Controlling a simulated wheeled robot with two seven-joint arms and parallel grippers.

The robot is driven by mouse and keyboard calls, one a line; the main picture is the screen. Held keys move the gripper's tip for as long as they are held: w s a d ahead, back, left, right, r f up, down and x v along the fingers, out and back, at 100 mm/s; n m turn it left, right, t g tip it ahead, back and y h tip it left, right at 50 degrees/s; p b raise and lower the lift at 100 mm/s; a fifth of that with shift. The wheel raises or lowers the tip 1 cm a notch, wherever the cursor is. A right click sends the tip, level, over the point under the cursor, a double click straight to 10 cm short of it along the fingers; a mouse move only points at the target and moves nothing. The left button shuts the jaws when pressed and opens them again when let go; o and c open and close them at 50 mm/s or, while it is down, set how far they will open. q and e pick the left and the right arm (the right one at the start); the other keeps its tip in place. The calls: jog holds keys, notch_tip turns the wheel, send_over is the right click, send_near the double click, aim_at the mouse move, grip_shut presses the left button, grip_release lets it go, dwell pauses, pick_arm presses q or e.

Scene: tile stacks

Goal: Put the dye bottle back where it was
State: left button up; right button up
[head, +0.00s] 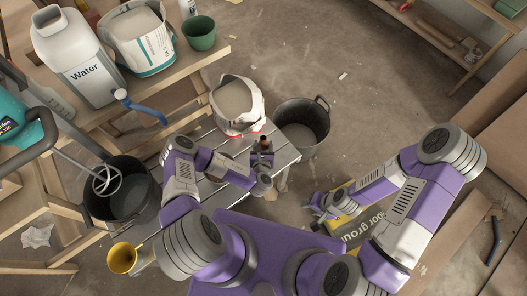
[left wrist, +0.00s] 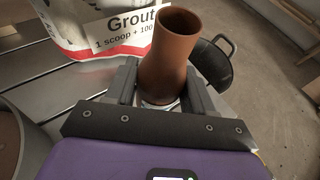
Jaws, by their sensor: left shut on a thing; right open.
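The dye bottle (left wrist: 170,50) is a brown, round, upright-looking vessel between my left fingers in the left wrist view. In the head view only its small reddish-brown top (head: 264,141) shows. My left gripper (head: 262,158) is shut on it, above the right end of the grey slatted bench; its fingers also show in the left wrist view (left wrist: 161,88). The fingers hide the bottle's lower part, and I cannot tell whether it touches the bench. My right gripper (head: 318,206) is open and low at the right, near a yellow bag (head: 345,207), away from the bottle.
An open grout bag (head: 236,103) stands on the bench (head: 215,141) just behind the bottle. A black bucket (head: 302,124) is at the bench's right end. A mixing bucket (head: 120,195) with a whisk, a yellow cup (head: 122,258) and a water jug (head: 75,60) are at the left.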

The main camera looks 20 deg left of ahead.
pick_arm(q)
notch_tip(320, 180, down, 4)
jog(key=shift+f+b, duration=0.1)
jog(key=shift+b, duration=0.9)
jog(key=o, duration=1.1)
